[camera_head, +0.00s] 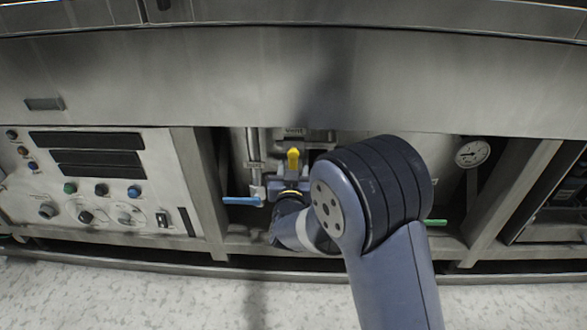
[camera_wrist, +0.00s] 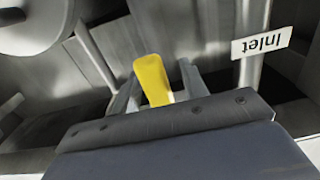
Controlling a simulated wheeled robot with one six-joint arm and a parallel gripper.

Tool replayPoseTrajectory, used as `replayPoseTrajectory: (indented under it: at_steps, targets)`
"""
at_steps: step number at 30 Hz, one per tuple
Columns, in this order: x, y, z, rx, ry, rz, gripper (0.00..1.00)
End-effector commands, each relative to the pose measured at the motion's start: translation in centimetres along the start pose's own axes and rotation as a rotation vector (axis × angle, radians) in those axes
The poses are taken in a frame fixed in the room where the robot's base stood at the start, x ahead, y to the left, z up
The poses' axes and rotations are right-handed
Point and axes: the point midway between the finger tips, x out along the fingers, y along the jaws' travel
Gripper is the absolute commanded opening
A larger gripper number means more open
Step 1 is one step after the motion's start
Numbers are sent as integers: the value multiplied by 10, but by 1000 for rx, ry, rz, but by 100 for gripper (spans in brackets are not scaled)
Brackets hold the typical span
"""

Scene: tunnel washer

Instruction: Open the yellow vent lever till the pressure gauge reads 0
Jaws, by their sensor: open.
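The yellow vent lever (camera_head: 293,158) stands upright behind my gripper (camera_head: 291,183) in the head view. In the wrist view, the yellow lever (camera_wrist: 152,78) shows between the two grey fingers of my gripper (camera_wrist: 159,86), which are apart. The lever looks closer to the left finger; I cannot tell whether it touches. The lower part of the lever is hidden by the gripper body. The round white pressure gauge (camera_head: 472,152) is at the right of the recess in the head view. Its needle is too small to read.
A blue lever (camera_head: 240,201) sticks out left of my gripper, and a green lever (camera_head: 435,222) shows right of my arm. A pipe with an "Inlet" label (camera_wrist: 262,43) stands right of the fingers in the wrist view. A control panel (camera_head: 100,178) is at the left.

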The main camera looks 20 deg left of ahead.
Motion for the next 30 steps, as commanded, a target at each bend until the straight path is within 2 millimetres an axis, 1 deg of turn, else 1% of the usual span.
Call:
replayPoseTrajectory:
  at_steps: [4, 19, 30]
  targets:
    - [0, 0, 0, 0, 0, 0, 41]
    - [0, 0, 0, 0, 0, 0, 0]
    - [0, -1, 0, -3, -1, 0, 0]
